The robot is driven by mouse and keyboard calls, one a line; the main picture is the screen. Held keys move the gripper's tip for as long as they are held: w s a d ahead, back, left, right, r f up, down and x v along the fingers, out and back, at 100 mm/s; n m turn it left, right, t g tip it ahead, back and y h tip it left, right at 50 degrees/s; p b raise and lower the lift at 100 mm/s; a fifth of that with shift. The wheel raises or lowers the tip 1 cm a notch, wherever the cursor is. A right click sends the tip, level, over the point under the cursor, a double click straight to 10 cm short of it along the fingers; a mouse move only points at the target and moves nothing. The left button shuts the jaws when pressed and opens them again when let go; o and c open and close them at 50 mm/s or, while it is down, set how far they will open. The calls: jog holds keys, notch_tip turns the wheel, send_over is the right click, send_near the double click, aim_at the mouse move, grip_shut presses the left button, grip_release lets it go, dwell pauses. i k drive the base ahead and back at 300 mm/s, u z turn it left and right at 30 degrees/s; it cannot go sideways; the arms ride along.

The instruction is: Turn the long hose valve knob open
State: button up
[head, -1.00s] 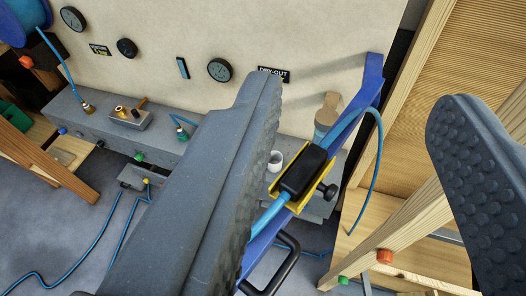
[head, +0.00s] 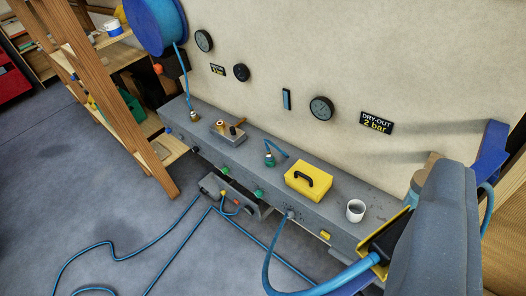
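Several small knobs sit along the front of the grey bench (head: 330,215): a green knob (head: 224,170), another green knob (head: 258,194) and a yellow one (head: 325,236). I cannot tell which is the long hose valve knob, or how any knob is turned. A blue hose (head: 183,80) drops from the blue reel (head: 152,22) to a brass fitting (head: 193,117) on the bench. An orange knob (head: 158,69) is beside the reel.
A yellow box (head: 308,181) and a white cup (head: 355,210) stand on the bench. Blue hoses (head: 110,257) lie across the floor. A wooden rack (head: 122,95) stands at left. Gauges (head: 321,109) hang on the wall. Open floor lies at lower left.

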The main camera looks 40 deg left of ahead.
aim_at(258, 193)
jog(key=u, duration=0.05)
jog(key=k, duration=0.6)
jog(key=u, duration=0.35)
jog(key=i, duration=0.5)
jog(key=u, duration=0.6)
jog(key=i, duration=0.95)
jog(key=z, duration=0.05)
